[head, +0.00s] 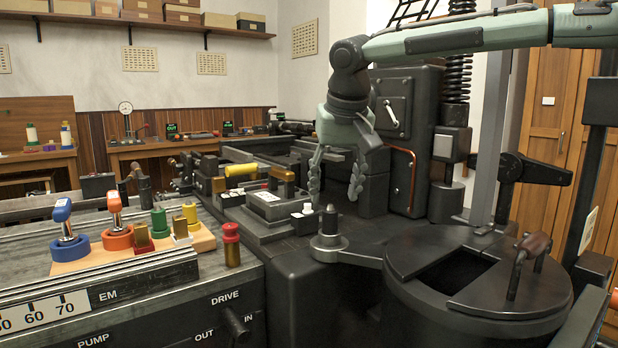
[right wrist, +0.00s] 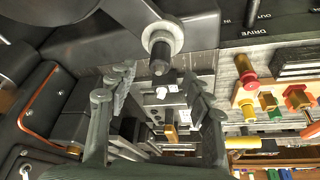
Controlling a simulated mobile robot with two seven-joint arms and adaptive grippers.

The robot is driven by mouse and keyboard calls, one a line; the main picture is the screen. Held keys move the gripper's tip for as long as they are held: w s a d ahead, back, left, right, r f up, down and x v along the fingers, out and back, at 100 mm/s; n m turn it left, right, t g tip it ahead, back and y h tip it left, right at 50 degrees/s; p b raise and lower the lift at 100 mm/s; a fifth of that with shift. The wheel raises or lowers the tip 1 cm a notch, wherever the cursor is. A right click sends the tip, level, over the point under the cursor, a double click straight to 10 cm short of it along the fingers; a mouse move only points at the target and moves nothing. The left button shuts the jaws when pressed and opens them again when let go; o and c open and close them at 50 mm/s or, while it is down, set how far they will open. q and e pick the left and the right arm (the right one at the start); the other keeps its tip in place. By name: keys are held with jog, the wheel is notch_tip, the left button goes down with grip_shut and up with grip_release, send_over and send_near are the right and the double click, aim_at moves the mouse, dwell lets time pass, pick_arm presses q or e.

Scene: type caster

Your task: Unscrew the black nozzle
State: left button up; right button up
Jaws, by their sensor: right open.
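The black nozzle (head: 330,220) stands upright on a round grey collar (head: 329,242) on the dark machine top, left of the round pot. In the right wrist view the nozzle (right wrist: 160,58) shows end-on at the top, with a pale ring around its base. My right gripper (head: 335,190) hangs fingers down just above and behind the nozzle in the head view. Its fingers are spread and empty; in the right wrist view the gripper (right wrist: 158,85) has its fingertips just below the nozzle, apart from it. My left gripper is not in view.
A round dark pot (head: 480,270) with a half-open lid and handle stands to the right. A red-topped brass knob (head: 231,244) and a wooden tray (head: 140,253) of coloured tools are at left. A block with a yellow handle (head: 241,170) lies behind.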

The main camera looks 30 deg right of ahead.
aim_at(331, 210)
jog(key=shift+w, duration=0.3)
jog(key=shift+x, duration=3.7)
jog(key=shift+s, duration=0.15)
grip_shut()
jog(key=shift+c, duration=1.7)
grip_release()
